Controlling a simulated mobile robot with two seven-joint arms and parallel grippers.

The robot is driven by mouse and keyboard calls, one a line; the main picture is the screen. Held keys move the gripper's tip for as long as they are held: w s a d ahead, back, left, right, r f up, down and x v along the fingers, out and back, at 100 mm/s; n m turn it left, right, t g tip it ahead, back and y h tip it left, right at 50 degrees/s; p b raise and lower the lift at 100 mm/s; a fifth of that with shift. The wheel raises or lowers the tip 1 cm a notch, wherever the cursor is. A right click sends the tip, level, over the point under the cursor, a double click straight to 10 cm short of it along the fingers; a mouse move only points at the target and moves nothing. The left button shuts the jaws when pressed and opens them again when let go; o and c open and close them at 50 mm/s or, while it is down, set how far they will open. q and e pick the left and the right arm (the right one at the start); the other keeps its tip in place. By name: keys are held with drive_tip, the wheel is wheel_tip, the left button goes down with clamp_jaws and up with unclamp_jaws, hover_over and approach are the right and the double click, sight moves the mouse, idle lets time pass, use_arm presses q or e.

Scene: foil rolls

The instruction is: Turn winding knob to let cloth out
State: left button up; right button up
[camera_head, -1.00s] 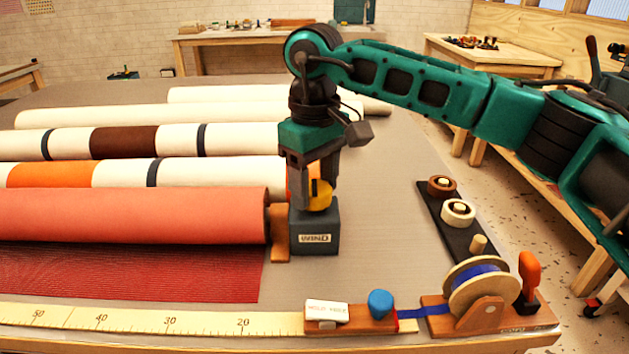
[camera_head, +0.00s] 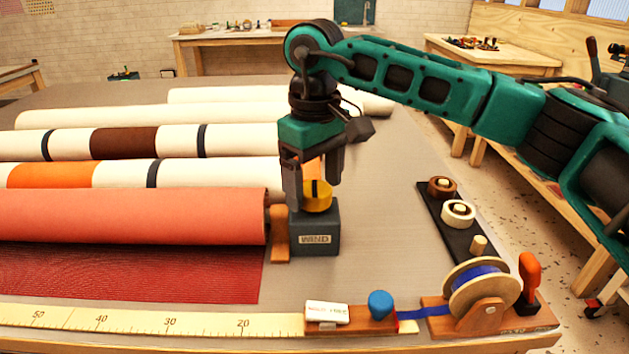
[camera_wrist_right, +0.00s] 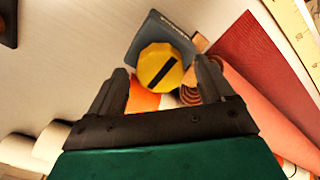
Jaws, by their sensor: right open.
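The winding knob (camera_head: 318,195) is yellow with a dark stripe and sits on a dark grey box marked WIND (camera_head: 315,238). In the right wrist view the knob (camera_wrist_right: 160,67) shows from above, its black stripe slanting. My right gripper (camera_head: 312,205) points down over the box, its fingers open on either side of the knob. In the wrist view the fingers (camera_wrist_right: 165,85) stand apart with gaps to the knob. The red cloth (camera_head: 130,273) lies flat in front of its roll (camera_head: 130,215), which ends beside the box. My left gripper is not in view.
A measuring tape (camera_head: 150,320) runs along the front edge, ending at a wooden block with a blue knob (camera_head: 381,304). A blue ribbon spool (camera_head: 480,285) stands front right. White rolls (camera_head: 150,115) lie behind.

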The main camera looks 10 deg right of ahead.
sight(315, 188)
wheel_tip(315, 188, up, 12)
drive_tip(key=shift+r+p, duration=0.2)
drive_tip(key=shift+p, duration=0.15)
